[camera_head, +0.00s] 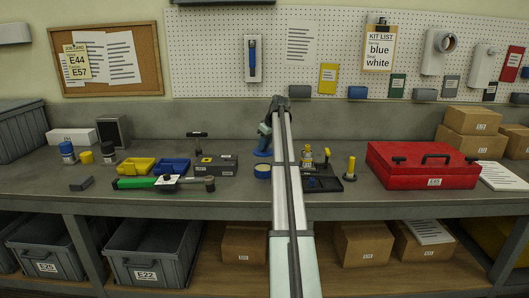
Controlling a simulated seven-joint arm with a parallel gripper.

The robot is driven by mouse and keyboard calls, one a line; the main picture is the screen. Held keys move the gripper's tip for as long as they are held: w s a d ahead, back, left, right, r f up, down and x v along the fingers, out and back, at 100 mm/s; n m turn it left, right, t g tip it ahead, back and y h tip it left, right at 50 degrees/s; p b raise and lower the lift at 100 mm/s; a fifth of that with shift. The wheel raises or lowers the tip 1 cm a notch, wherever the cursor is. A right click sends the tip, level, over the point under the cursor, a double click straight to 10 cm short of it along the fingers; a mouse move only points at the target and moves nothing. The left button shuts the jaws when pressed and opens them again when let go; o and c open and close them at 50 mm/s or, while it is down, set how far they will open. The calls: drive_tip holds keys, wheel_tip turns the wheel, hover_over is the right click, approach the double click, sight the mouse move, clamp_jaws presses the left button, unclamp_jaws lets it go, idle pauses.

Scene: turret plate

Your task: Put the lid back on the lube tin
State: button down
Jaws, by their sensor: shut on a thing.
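The lube tin (263,171) is a small round blue tin with a pale open top, standing on the workbench just left of my arm. A flat blue disc, which looks like the lid (262,153), shows just behind and above the tin in the picture, apart from it. My gripper (264,146) points down at the disc and is shut on it. The fingertips are small and partly hidden, and I cannot tell the height of the lid over the bench.
Left of the tin are a grey box (215,165), a blue tray (173,166), a yellow tray (137,166) and a green-handled tool (135,183). Right of my arm are a black plate (325,184) with yellow-topped parts and a red case (420,165).

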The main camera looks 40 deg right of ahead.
sight(266, 151)
drive_tip(key=shift+f, duration=3.15)
drive_tip(key=shift+f, duration=0.2)
drive_tip(key=shift+c, duration=2)
unclamp_jaws()
drive_tip(key=shift+r, duration=0.15)
drive_tip(key=shift+r, duration=3.35)
